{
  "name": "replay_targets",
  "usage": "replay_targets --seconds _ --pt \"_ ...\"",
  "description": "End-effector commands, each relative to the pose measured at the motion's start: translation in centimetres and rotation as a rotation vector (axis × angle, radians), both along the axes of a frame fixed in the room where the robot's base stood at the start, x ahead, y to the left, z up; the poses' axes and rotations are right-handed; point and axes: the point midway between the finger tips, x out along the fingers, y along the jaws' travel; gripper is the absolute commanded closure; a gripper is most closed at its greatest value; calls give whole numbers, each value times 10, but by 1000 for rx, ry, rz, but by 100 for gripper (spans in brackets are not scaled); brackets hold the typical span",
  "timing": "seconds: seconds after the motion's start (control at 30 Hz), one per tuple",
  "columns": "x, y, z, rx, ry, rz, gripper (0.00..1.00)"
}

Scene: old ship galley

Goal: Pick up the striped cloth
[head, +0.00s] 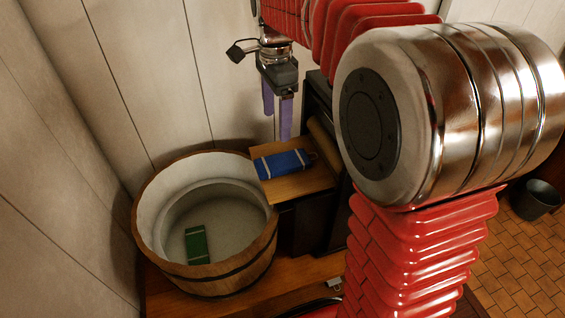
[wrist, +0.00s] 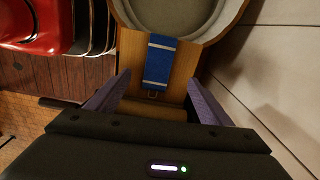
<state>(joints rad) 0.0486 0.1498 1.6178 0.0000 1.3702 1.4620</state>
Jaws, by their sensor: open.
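A folded blue cloth (head: 283,163) with white stripes near its ends lies on a small wooden board (head: 300,187). It also shows in the wrist view (wrist: 158,62), ahead of the fingertips and between them, with a small loop at its near end. A green folded piece (head: 197,245) with pale stripes lies on the floor of the round wooden tub. My gripper (head: 277,108) is open and empty, its purple fingers pointing down above the board and apart from the blue cloth. Both fingers show in the wrist view (wrist: 157,82).
The wooden tub (head: 262,250) stands left of the board, its rim close to the board's edge. A pale plank wall (head: 150,70) is close behind the gripper. A dark bucket (head: 536,199) stands on the tiled floor at the right. My arm hides part of the middle right.

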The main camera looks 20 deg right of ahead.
Motion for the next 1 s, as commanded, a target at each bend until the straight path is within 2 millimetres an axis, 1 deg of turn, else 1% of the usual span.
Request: replay_targets --seconds 0.13,0.43,0.53,0.67,1.0 --pt "-1 0 0 0 5 -57 27" --pt "-1 0 -1 0 4 -58 27" --pt "-2 0 -5 0 6 -57 27" --pt "-2 0 -20 1 7 -57 27" --pt "-2 0 -72 1 7 -56 27"
